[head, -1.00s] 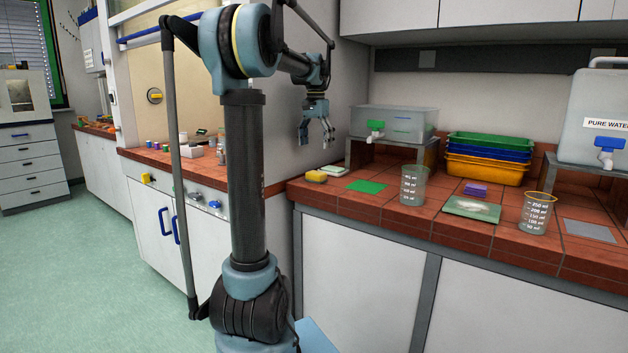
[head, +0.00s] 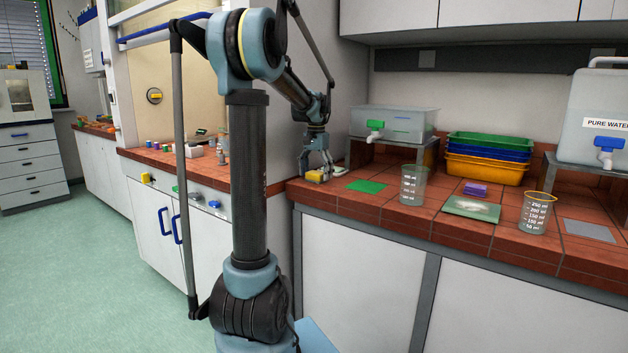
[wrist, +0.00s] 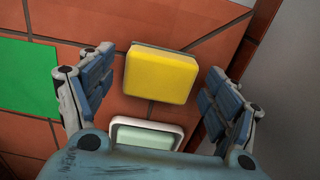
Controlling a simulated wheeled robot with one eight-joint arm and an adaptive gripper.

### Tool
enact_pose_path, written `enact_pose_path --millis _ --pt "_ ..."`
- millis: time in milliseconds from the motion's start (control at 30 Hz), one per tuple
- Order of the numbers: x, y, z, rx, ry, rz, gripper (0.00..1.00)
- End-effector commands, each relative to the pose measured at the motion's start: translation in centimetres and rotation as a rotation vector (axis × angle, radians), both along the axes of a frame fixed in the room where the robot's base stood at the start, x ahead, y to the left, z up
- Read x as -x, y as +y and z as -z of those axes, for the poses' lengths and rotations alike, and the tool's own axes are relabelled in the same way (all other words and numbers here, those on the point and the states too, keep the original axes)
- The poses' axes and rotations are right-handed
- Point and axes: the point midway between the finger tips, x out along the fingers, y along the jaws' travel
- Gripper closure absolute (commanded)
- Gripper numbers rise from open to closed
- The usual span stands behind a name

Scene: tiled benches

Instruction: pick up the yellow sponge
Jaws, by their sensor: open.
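The yellow sponge (head: 316,176) lies on the red-tiled bench near its left end, in the head view. In the wrist view the yellow sponge (wrist: 160,75) lies flat on the tiles, between and a little ahead of the open fingers. My gripper (head: 317,168) points down just above it in the head view. In the wrist view my gripper (wrist: 157,90) has its fingers spread on both sides of the sponge, with a gap on each side and nothing held.
A pale dish-like block (wrist: 147,133) lies close to the sponge, partly hidden by my gripper. A green square (head: 367,186) and a beaker (head: 413,186) are to the right. The wall stands close by. A clear tank (head: 395,124) on a stand is behind.

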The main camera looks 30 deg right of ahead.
Motion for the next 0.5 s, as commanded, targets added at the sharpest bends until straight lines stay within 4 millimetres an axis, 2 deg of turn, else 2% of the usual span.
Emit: enact_pose_path --millis 267,300,467,500 --pt "-0.02 0.05 0.37 0.0 0.0 -0.001 0.18" --pt "-0.03 0.07 0.36 0.0 0.0 -0.001 0.23" --pt "-0.06 0.1 0.35 0.0 0.0 -0.001 0.58" --pt "-0.07 0.1 0.35 0.0 0.0 -0.002 0.58"
